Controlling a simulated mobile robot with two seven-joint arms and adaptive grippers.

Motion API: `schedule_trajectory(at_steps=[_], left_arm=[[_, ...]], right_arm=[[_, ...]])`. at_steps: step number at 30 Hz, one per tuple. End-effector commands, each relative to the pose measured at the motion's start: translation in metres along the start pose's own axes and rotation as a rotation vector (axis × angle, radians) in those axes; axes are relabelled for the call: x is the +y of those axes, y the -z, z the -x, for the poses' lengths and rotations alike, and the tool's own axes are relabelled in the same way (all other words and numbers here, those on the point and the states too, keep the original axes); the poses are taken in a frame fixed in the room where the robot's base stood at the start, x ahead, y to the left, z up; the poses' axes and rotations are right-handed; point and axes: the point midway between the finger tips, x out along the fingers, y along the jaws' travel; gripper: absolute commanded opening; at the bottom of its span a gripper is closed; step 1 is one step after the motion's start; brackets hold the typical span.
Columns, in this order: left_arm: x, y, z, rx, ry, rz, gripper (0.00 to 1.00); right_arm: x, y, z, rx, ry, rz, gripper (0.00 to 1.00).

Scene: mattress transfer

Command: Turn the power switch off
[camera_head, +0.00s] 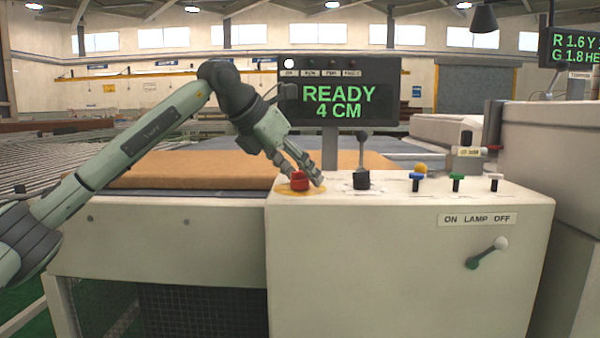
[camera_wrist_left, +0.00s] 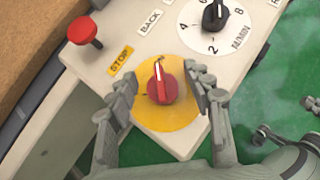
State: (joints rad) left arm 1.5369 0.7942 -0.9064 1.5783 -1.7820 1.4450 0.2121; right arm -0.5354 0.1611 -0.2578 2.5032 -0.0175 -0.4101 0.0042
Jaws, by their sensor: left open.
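The power switch, a red rotary knob on a yellow disc, sits at the near left corner of the cream control console in the head view (camera_head: 299,181). It shows from above in the left wrist view (camera_wrist_left: 163,89), its pale pointer mark towards the top of that picture. My left gripper (camera_head: 304,173) reaches down over it from the left. In the left wrist view its open fingers (camera_wrist_left: 162,80) stand on either side of the knob, with visible gaps. I cannot tell how low the fingertips are against the knob.
A red mushroom button (camera_wrist_left: 84,31) by a STOP label and a black M/MIN dial (camera_wrist_left: 214,15) are close to the switch. A black lever (camera_head: 361,180) and several small switches stand along the console (camera_head: 400,265). A display (camera_head: 338,100) reads READY 4 CM. A brown mattress (camera_head: 200,169) lies behind.

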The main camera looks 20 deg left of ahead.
Motion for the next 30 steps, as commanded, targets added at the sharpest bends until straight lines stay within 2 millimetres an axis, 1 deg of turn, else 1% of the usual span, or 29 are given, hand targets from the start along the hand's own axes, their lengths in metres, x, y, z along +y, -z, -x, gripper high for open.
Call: schedule_trajectory(at_steps=[6,15,18,24,30], left_arm=[[-0.0001,0.0000,-0.0004,0.000,0.000,0.000,0.51],[-0.0002,0.0000,-0.0001,0.000,0.000,0.000,0.14],[-0.0001,-0.0001,0.0000,0.000,0.000,0.000,0.03],[-0.0003,-0.0001,0.0000,0.000,-0.011,0.010,0.03],[-0.0011,-0.0003,0.0000,-0.001,-0.062,0.059,0.03]], right_arm=[[0.0000,0.0006,0.0000,0.002,0.000,0.000,0.00],[-0.0001,0.0008,0.0000,0.002,0.000,0.000,0.00],[-0.0001,0.0008,0.0000,0.002,0.000,0.000,0.00],[-0.0003,0.0013,0.0000,0.007,0.001,0.000,0.00],[-0.0039,0.0075,0.0000,0.043,0.008,-0.006,0.00]])
